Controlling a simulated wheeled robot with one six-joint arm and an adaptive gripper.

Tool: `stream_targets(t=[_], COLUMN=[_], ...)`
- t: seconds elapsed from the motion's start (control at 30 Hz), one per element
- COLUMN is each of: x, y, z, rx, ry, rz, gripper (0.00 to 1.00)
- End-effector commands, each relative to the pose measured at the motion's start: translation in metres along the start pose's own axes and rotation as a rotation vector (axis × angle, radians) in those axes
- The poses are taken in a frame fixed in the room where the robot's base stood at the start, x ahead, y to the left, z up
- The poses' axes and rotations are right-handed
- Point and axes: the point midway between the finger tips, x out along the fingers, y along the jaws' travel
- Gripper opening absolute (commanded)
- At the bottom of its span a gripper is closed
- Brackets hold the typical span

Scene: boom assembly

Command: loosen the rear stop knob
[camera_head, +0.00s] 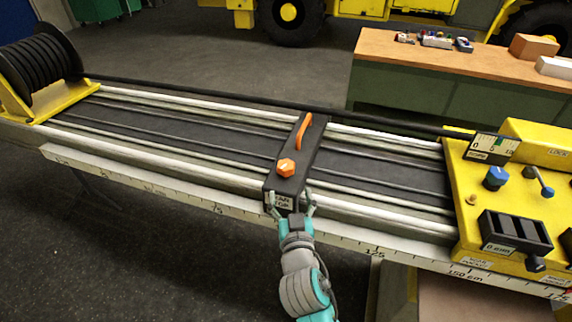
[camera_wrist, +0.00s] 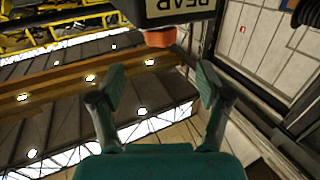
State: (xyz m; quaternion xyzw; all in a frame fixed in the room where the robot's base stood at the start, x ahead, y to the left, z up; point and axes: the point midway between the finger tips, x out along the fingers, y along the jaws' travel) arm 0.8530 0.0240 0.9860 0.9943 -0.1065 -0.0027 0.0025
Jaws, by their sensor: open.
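The rear stop (camera_head: 297,160) is a black block lying across the rails, with a white label (camera_head: 282,201) on its near end. An orange faceted knob (camera_head: 286,168) sits on its top near that end, and an orange lever (camera_head: 303,131) sits farther back. My gripper (camera_head: 291,206) is open at the block's near end, one finger on each side of the label. In the wrist view the two fingers (camera_wrist: 160,85) are spread with nothing between them. The block's label "REAR" (camera_wrist: 180,7) appears upside down at the top, with an orange part (camera_wrist: 160,38), likely the knob, beyond the fingertips.
A black cable (camera_head: 230,96) runs along the far side from a spool (camera_head: 40,68) to a yellow control box (camera_head: 505,200). A ruler strip (camera_head: 150,188) edges the near side. A workbench (camera_head: 450,80) stands behind. Floor is open at the lower left.

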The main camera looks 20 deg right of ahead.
Motion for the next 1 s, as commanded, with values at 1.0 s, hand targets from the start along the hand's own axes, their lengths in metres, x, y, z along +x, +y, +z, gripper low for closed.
stream_targets(t=[1.0], x=[0.112], y=[0.000], z=[-0.006], rx=[0.005], ry=[0.004], rz=[0.008], gripper=[0.77])
